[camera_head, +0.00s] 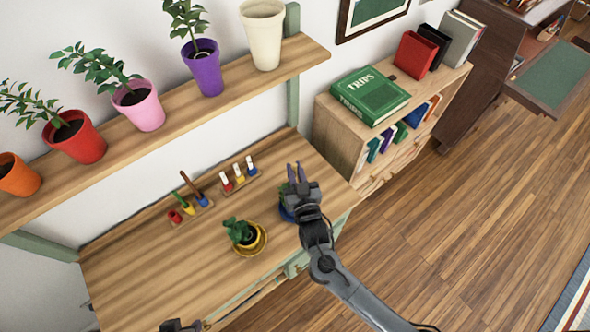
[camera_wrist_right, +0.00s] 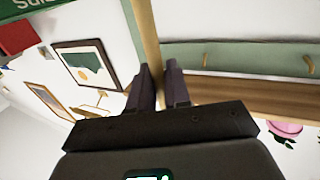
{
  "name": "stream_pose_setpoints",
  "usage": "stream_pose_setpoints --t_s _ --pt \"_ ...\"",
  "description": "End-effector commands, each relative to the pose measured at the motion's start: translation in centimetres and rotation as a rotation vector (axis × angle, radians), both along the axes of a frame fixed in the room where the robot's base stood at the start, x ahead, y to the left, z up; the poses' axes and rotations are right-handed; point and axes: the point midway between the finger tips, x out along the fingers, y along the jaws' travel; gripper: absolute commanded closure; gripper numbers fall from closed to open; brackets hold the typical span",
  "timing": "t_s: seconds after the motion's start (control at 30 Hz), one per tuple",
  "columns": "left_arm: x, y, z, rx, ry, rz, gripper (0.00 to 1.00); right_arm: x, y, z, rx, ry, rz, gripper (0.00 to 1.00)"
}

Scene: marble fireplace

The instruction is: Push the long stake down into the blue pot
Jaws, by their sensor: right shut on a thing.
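The blue pot (camera_head: 285,214) stands near the front right of the wooden table, mostly hidden by my right gripper. A green plant (camera_head: 282,190) shows just left of the gripper. My right gripper (camera_head: 295,172) is above the pot, with its fingers close together. In the right wrist view, a tan strip, apparently the long stake (camera_wrist_right: 146,35), runs down to the two fingers (camera_wrist_right: 158,88). Its lower end and its relation to the soil are hidden. A dark part of my left gripper (camera_head: 180,325) shows at the bottom edge; its fingers are not clear.
A wall shelf (camera_head: 170,112) carries several potted plants. A bookcase (camera_head: 335,125) is to the right. The table's left part is clear.

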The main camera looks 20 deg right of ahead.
Motion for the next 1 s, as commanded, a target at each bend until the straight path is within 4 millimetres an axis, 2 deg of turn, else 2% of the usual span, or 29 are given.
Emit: stream_pose_setpoints --t_s 0.23,0.63,0.67,0.83,1.0 --pt "0.0 0.07 -0.4 0.003 0.0 -0.002 0.57 -0.05 0.0 -0.96 0.0 0.005 0.0 1.0" --pt "0.02 -0.14 -0.43 -0.006 0.0 0.004 0.57 -0.06 0.0 -1.17 0.0 0.005 0.0 1.0" --pt "0.02 -0.17 -0.43 -0.007 0.0 0.005 0.57 -0.06 0.0 -1.17 0.0 0.005 0.0 0.8" --pt "0.03 -0.25 -0.42 -0.011 0.0 0.007 0.57 -0.05 0.01 -1.09 -0.001 0.003 0.0 0.54" --pt "0.02 -0.24 -0.41 -0.011 0.0 0.007 0.57 -0.03 0.01 -1.01 0.0 0.002 0.0 0.53"
